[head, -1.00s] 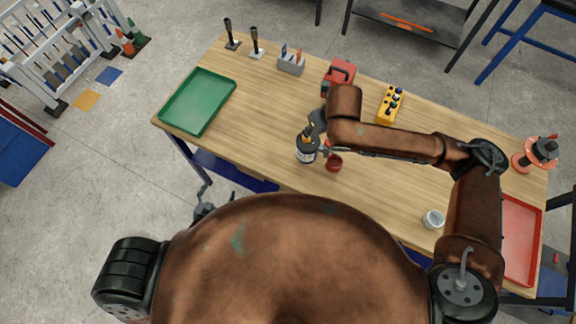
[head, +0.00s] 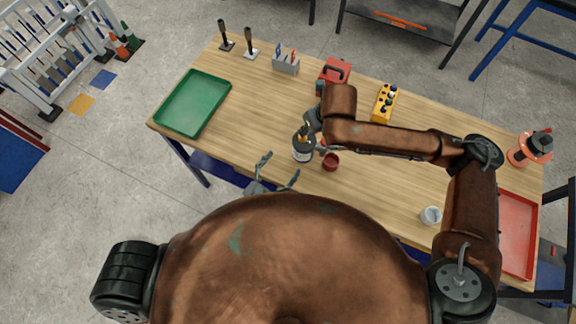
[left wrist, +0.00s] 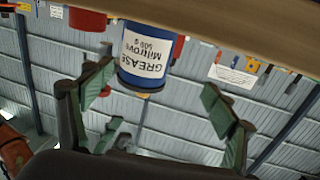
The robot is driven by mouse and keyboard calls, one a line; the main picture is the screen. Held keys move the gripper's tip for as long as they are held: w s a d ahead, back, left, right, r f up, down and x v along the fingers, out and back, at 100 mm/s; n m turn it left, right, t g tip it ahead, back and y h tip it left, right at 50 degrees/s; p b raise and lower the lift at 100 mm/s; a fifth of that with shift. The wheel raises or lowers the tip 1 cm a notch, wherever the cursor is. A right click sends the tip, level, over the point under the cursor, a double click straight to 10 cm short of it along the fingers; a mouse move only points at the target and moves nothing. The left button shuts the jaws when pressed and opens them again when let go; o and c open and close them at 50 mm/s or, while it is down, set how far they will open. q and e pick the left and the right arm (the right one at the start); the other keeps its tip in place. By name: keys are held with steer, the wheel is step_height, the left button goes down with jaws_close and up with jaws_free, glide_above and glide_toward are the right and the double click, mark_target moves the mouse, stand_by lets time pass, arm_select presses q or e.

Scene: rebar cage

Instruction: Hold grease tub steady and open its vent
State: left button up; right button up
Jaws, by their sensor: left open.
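The grease tub (head: 303,152) stands upright near the table's front edge, with yellow on its dark top. In the left wrist view it appears upside down, a blue tub with a white GREASE label (left wrist: 148,52). My left gripper (head: 279,169) is open and empty at the front edge, just short of the tub. Its fingers spread to both sides of the tub in the left wrist view (left wrist: 157,84), without visible contact. My right gripper (head: 315,131) is right beside the tub, partly hidden by its own arm; its grip and any contact are unclear.
A red cup (head: 331,162) stands close right of the tub. A green tray (head: 170,116) lies left, a red case (head: 335,72) and yellow button box (head: 385,103) behind. A white cup (head: 431,216) and red tray (head: 517,235) are right. The table (head: 245,115) is clear left of the tub.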

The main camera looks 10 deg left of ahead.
mark_target(297, 155)
arm_select(q)
steer(key=shift+d, duration=1.15)
steer(key=x, duration=0.7)
steer(key=shift+w+d, duration=0.1)
steer(key=shift+d, duration=0.1)
steer(key=shift+c, duration=0.6)
